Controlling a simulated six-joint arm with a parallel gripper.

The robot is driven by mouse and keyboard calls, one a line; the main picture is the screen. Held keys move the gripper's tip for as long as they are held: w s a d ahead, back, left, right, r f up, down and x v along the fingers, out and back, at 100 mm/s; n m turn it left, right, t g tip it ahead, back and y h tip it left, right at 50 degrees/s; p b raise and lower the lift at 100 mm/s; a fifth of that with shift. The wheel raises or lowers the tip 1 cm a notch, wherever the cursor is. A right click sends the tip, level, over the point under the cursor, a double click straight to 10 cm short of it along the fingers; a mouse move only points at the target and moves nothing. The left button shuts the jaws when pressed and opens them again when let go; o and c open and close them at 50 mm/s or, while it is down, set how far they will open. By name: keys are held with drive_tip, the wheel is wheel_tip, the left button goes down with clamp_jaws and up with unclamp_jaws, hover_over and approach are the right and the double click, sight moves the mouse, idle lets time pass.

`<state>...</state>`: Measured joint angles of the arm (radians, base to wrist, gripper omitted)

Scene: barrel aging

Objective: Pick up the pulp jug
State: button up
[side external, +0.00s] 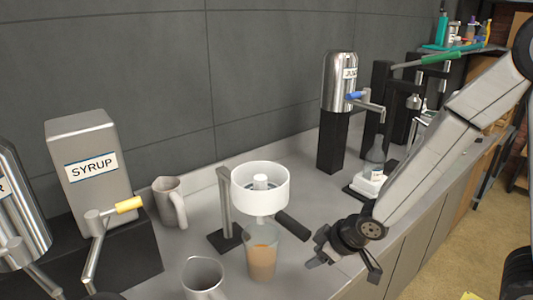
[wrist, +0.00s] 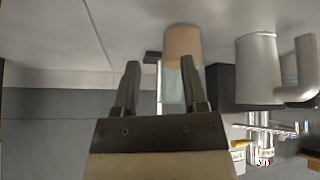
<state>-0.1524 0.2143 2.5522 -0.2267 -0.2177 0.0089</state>
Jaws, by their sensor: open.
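A clear jug with tan-brown contents (side external: 262,252), which looks like the pulp jug, stands upright beneath the white round strainer (side external: 260,190). No label shows on it. My gripper (side external: 343,268) is open and empty, low over the counter to the right of this jug and apart from it. In the wrist view, which is upside down, the jug (wrist: 183,45) is ahead of my open gripper (wrist: 160,72), towards the right finger, which partly overlaps it.
A grey metal jug (side external: 203,280) stands at the front left of the clear jug and shows in the wrist view (wrist: 258,70). Another metal jug (side external: 170,200) stands behind. The strainer's dark handle (side external: 292,225) juts between jug and gripper. A syrup dispenser (side external: 92,175) is left.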

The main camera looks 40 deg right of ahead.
drive_tip(key=a+n+y, duration=0.1)
drive_tip(key=a, duration=0.1)
drive_tip(key=a+n+t+y, duration=0.1)
drive_tip(key=a, duration=0.2)
drive_tip(key=a+f+n+y, duration=0.1)
drive_tip(key=a, duration=0.2)
drive_tip(key=shift+w+t+y, duration=0.3)
drive_tip(key=shift+y, duration=0.1)
drive_tip(key=s+a+n+y, duration=0.4)
drive_tip(key=a+y, duration=0.2)
drive_tip(key=a, duration=0.3)
drive_tip(key=shift+x, duration=3.75)
drive_tip(key=shift+r, duration=0.1)
clamp_jaws()
drive_tip(key=shift+g, duration=0.4)
